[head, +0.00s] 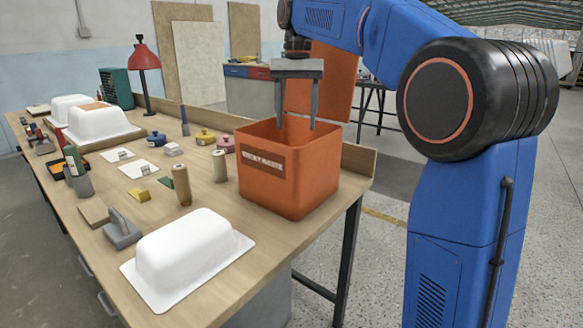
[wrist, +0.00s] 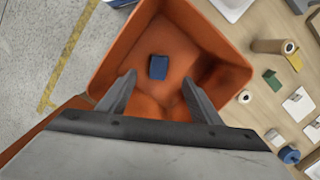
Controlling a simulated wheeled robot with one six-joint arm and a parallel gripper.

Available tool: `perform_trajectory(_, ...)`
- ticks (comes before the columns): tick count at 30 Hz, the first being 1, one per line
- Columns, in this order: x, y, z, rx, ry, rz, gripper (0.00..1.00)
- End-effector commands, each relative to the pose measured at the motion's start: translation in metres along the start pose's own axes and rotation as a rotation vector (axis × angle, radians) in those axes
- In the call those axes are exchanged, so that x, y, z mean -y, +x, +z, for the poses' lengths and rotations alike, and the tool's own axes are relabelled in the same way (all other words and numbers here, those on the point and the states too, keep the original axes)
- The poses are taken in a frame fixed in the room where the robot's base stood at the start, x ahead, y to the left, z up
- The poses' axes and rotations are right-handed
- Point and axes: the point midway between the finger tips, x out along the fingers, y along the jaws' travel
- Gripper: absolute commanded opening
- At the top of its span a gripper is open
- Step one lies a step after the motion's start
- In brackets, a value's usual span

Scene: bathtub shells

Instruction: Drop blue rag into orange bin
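In the wrist view I look down into the bin (wrist: 120,52). A small dark blue piece, seemingly the blue rag (wrist: 158,67), lies inside on the bin's floor, apart from my fingers. In the head view the bin's wall hides it. My gripper (head: 296,127) points down over the bin, its fingertips around rim height. The fingers are spread with nothing between them; the wrist view also shows my gripper (wrist: 158,79) open and empty.
A white tub shell (head: 190,250) lies at the bench's near end. Wooden spools (head: 181,185) and small coloured pots (head: 205,137) stand left of the bin. A grey block tool (head: 122,230) lies farther left. A red lamp (head: 145,60) and more white shells (head: 100,123) are at the back.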

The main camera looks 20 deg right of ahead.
Motion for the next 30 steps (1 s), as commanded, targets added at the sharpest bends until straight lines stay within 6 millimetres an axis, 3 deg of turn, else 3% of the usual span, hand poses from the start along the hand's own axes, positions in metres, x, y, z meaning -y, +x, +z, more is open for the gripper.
perform_trajectory(8,0.001,-0.012,-0.001,-0.001,0.000,-0.001,0.59)
perform_trajectory(21,0.000,-0.068,-0.001,-0.001,0.000,-0.001,0.59)
perform_trajectory(30,0.000,-0.075,0.000,0.000,0.000,0.000,0.59)
